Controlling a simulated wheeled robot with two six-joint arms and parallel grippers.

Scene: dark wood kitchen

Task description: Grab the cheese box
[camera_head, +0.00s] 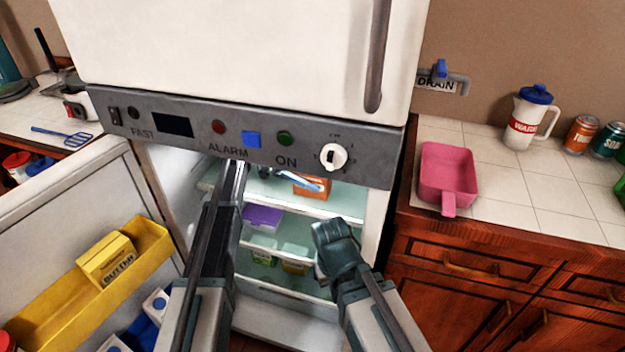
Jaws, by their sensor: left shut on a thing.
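The fridge's lower compartment is open. A small orange box (313,188), which I take for the cheese box, is at its upper shelf; its label is unreadable. My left arm reaches up into the compartment, partly hidden behind the control panel. My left gripper (298,180) points right and is shut on the orange box, its pale fingers across the box's front. I cannot tell whether the box still touches the shelf. My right gripper (333,240) is before the lower shelves at the right; its fingertips are not clear.
A purple box (262,217) and green and yellow packs stand on lower shelves. The fridge door (70,215) is open at left, with a butter box (106,258) in its yellow bin. The control panel (200,125) overhangs the opening. A pink scoop (447,175) lies on the right counter.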

